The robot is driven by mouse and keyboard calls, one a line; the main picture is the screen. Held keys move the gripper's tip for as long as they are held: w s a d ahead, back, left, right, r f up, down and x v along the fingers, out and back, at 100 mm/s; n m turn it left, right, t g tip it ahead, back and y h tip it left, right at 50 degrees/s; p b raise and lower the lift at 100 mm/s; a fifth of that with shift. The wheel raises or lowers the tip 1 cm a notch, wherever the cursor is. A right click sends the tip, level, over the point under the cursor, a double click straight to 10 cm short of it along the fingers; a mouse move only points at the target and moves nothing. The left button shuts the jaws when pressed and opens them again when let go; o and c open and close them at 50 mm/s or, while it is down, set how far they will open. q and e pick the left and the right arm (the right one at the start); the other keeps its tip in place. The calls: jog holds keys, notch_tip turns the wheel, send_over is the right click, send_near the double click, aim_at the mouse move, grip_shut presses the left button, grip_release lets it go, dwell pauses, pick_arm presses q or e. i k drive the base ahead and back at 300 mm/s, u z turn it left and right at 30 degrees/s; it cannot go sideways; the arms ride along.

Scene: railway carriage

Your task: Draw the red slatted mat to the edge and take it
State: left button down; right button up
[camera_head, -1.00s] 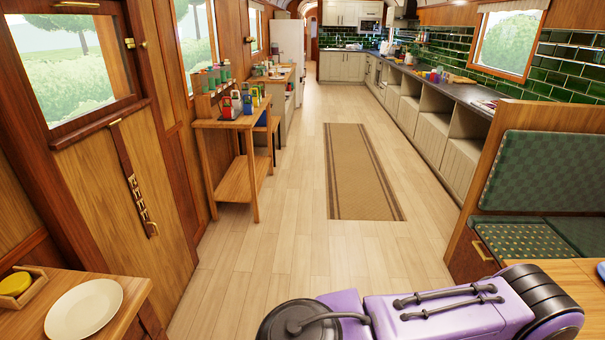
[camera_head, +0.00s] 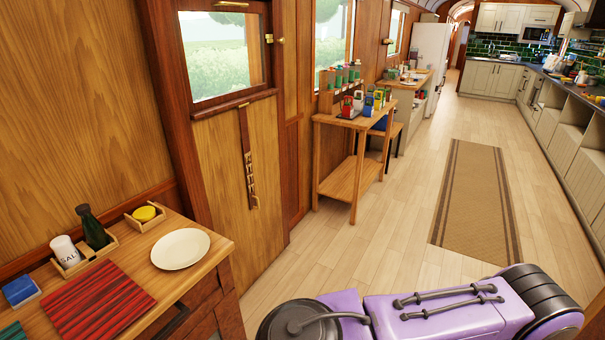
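The red slatted mat (camera_head: 98,300) lies flat on a wooden cabinet top (camera_head: 205,268) at the lower left of the head view. It is red with dark stripes, and its near corner lies close to the cabinet's front edge. Nothing rests on it. A purple arm part of mine (camera_head: 440,312) spans the bottom right of the view. Neither of my grippers is in view.
A white plate (camera_head: 180,249) sits right of the mat. Behind it stand a salt shaker (camera_head: 66,251), a dark bottle (camera_head: 92,228) and a yellow item (camera_head: 145,213) in wooden holders. A blue box (camera_head: 20,291) is at left.

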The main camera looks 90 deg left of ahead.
aim_at(102, 301)
jog(key=u, duration=4.35)
jog(key=i, duration=0.5)
jog(key=k, duration=1)
jog(key=z, duration=1.2)
jog(key=i, duration=1.1)
jog(key=u, duration=1.7)
